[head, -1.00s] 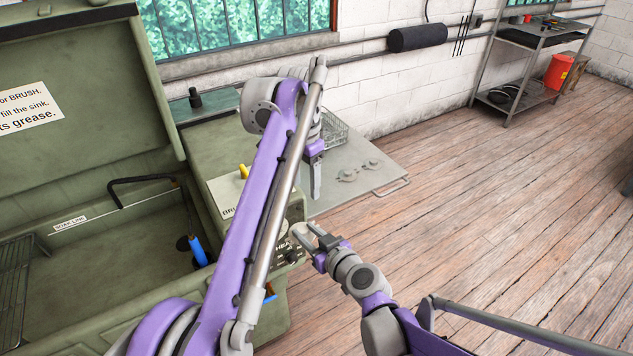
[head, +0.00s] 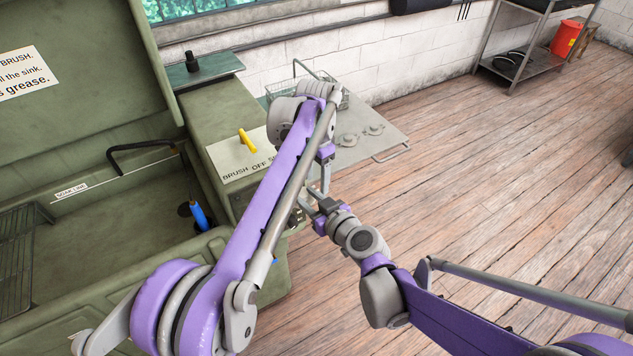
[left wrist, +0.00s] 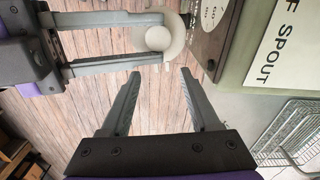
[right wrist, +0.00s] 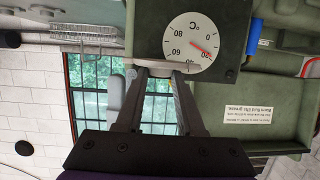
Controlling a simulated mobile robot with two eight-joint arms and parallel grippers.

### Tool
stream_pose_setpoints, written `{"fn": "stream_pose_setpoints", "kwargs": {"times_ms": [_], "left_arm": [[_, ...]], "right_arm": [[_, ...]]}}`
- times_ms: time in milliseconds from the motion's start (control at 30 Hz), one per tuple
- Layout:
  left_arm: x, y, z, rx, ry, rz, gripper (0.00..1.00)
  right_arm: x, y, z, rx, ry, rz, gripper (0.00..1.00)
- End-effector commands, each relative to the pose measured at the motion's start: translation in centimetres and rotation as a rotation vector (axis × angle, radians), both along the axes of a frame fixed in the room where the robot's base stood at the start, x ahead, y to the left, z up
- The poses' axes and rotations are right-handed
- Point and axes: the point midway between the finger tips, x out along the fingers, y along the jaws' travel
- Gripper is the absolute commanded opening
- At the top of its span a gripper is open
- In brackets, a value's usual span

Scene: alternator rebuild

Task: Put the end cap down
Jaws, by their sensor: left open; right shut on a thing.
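The end cap is a pale grey round piece (left wrist: 158,38) between the fingertips of my right gripper (left wrist: 150,38) in the left wrist view. In the right wrist view the end cap (right wrist: 158,66) shows edge-on at the tips of the right gripper (right wrist: 155,76). My left gripper (left wrist: 160,75) is open and empty, its fingertips just short of the end cap with floor showing between them. In the head view the right gripper (head: 307,204) is just below the left gripper (head: 324,178); my left arm hides most of the end cap.
The green parts washer (head: 190,125) is close beside the grippers, its temperature dial (right wrist: 190,42) behind the end cap. A grey side shelf (head: 385,150) bears two small grey parts (head: 347,140) (head: 373,129) and a wire basket (head: 305,85). Open wooden floor lies right.

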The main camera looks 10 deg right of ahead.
Motion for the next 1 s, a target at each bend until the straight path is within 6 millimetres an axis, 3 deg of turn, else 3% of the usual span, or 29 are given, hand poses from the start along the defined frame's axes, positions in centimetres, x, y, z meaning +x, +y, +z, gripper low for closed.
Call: {"fn": "stream_pose_setpoints", "kwargs": {"times_ms": [200, 533, 867, 1000], "left_arm": [[0.0, 0.0, -1.8, 0.000, 0.000, 0.000, 0.62], [0.0, 0.0, -2.0, 0.000, 0.000, 0.000, 0.60], [0.0, 0.0, -2.0, 0.000, 0.001, 0.000, 0.01], [-0.1, 0.0, -2.0, -0.001, 0.002, -0.001, 0.00]], "right_arm": [[0.0, 0.0, 0.0, 0.000, 0.000, 0.000, 0.00], [0.0, 0.0, 0.0, 0.000, 0.000, 0.000, 0.00], [0.0, 0.0, 0.0, 0.000, 0.000, 0.000, 0.00], [0.0, 0.0, 0.0, 0.000, 0.000, 0.000, 0.00]]}}
